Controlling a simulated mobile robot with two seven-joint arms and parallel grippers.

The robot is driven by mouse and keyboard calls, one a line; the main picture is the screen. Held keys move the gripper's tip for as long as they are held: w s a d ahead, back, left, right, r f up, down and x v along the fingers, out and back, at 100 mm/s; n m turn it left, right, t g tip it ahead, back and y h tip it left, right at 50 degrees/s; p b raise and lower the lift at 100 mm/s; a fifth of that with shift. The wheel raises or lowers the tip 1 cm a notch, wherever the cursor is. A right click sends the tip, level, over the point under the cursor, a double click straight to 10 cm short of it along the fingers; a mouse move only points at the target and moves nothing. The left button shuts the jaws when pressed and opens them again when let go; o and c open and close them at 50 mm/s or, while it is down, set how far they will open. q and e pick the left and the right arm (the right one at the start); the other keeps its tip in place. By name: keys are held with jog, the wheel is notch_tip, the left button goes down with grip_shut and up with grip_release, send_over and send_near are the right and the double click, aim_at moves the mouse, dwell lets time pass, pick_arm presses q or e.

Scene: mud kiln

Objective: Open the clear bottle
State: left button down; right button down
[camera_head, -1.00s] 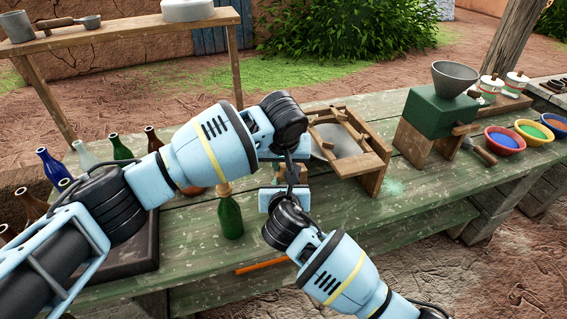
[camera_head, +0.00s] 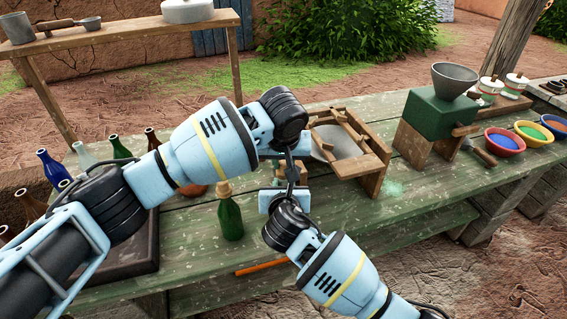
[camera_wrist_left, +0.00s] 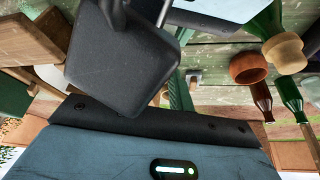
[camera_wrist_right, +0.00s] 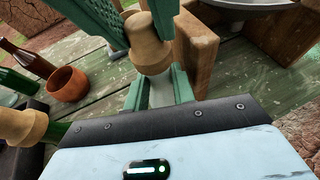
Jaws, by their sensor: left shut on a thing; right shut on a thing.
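In the right wrist view a tan stopper (camera_wrist_right: 150,50) sits between green fingers that come in from above, which look like my left gripper's (camera_wrist_right: 135,22). Below it, my right gripper's fingers (camera_wrist_right: 158,92) close around a pale, see-through thing that looks like the neck of the clear bottle (camera_wrist_right: 160,95). The stopper seems to be still at the bottle's top; whether it is loose I cannot tell. In the head view my left gripper (camera_head: 287,160) and right gripper (camera_head: 285,190) meet above the table and hide most of the bottle. A dark block covers much of the left wrist view.
A green bottle with a stopper (camera_head: 230,212) stands on the green table close left of my grippers. A terracotta bowl (camera_wrist_right: 67,84) is nearby. Several bottles, one pale (camera_head: 86,157), stand at the left. A wooden frame (camera_head: 365,160) is close right; the table's front right is clear.

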aim_at(284, 165)
pick_arm(q)
jog(key=shift+r, duration=0.45)
pick_arm(e)
jog(key=shift+f, duration=0.35)
pick_arm(q)
jog(key=shift+r, duration=0.1)
pick_arm(e)
jog(key=shift+s, duration=0.1)
pick_arm(q)
jog(key=shift+r, duration=1.95)
pick_arm(e)
jog(key=c, duration=1.1)
grip_release()
jog(key=shift+r, duration=0.1)
pick_arm(q)
jog(key=shift+a, duration=0.15)
pick_arm(e)
jog(key=shift+r, duration=0.15)
